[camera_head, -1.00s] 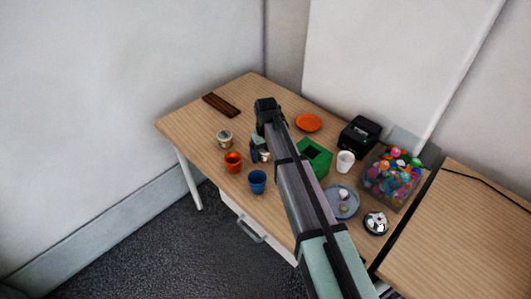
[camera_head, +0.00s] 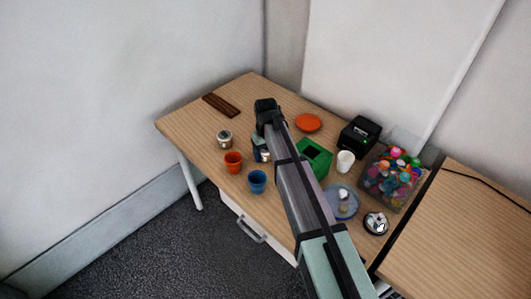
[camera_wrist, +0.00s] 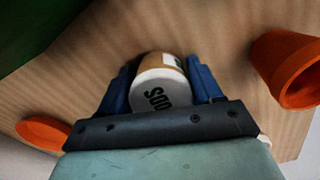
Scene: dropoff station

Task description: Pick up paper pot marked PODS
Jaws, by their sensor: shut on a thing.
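The paper pot (camera_wrist: 160,87), with a white lid, a tan side and dark lettering partly hidden, lies between the two blue fingers of my gripper (camera_wrist: 163,85) in the wrist view. The letters that show look like part of PODS, upside down. My gripper is shut on this pot. In the head view the pot (camera_head: 264,156) shows small beside my gripper (camera_head: 259,147), low over the table, partly hidden by my arm. I cannot tell whether it touches the table. A similar pot (camera_head: 224,137) stands to the left.
An orange cup (camera_head: 233,162) and a blue cup (camera_head: 257,182) stand near the front edge. A green box (camera_head: 318,155), a white cup (camera_head: 345,161), an orange plate (camera_head: 308,122) and a bin of colourful balls (camera_head: 390,182) are to the right. A brown slatted piece (camera_head: 221,105) lies at the back left.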

